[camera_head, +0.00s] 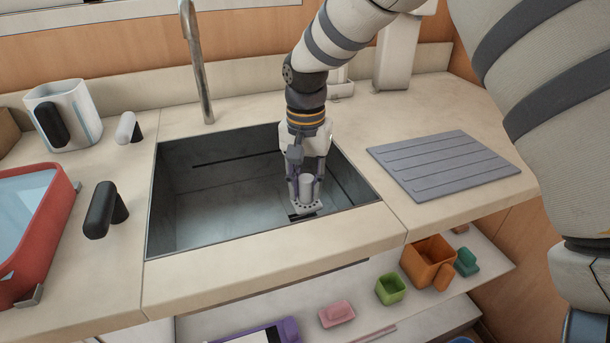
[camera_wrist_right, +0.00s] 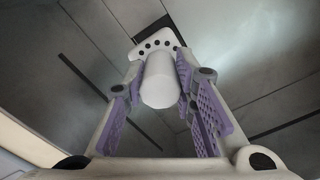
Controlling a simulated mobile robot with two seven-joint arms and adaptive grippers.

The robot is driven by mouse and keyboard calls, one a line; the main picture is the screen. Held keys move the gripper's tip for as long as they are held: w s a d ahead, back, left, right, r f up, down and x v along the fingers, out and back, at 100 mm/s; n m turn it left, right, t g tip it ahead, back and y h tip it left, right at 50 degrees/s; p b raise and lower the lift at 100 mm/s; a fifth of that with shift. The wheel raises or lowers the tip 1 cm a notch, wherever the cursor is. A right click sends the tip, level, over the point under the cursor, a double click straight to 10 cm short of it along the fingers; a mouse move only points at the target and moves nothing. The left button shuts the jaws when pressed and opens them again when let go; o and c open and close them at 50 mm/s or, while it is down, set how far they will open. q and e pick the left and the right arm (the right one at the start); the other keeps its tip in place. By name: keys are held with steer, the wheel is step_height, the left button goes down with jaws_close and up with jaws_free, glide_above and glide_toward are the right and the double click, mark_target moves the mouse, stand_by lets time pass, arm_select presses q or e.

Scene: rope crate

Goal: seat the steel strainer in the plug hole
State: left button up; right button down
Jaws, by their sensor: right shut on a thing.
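The steel strainer has a pale grey cylindrical knob (camera_head: 306,188) and a flat flange with a row of dark holes (camera_head: 309,207). My right gripper (camera_head: 305,183) is shut on the knob, inside the right part of the sink. In the right wrist view the knob (camera_wrist_right: 160,82) sits between the purple finger pads of the gripper (camera_wrist_right: 162,90), with the holed flange (camera_wrist_right: 155,43) beyond it. A dark patch shows beside and under the flange in the head view. I cannot tell whether it is the plug hole or whether the flange touches the floor. My left gripper is out of view.
The grey sink (camera_head: 225,222) has a tap (camera_head: 196,65) behind it. A ridged grey mat (camera_head: 442,165) lies right of it. A red tray (camera_head: 62,200), a black-handled item (camera_head: 103,210) and a white jug (camera_head: 75,112) stand left. Small coloured containers fill a lower shelf.

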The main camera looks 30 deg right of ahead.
mark_target(306, 207)
steer(key=shift+f, duration=1.75)
steer(key=shift+f, duration=0.4)
steer(key=shift+f, duration=0.95)
stand_by(0.4)
steer(key=c, duration=1.2)
jaws_free()
steer(key=shift+c, duration=0.2)
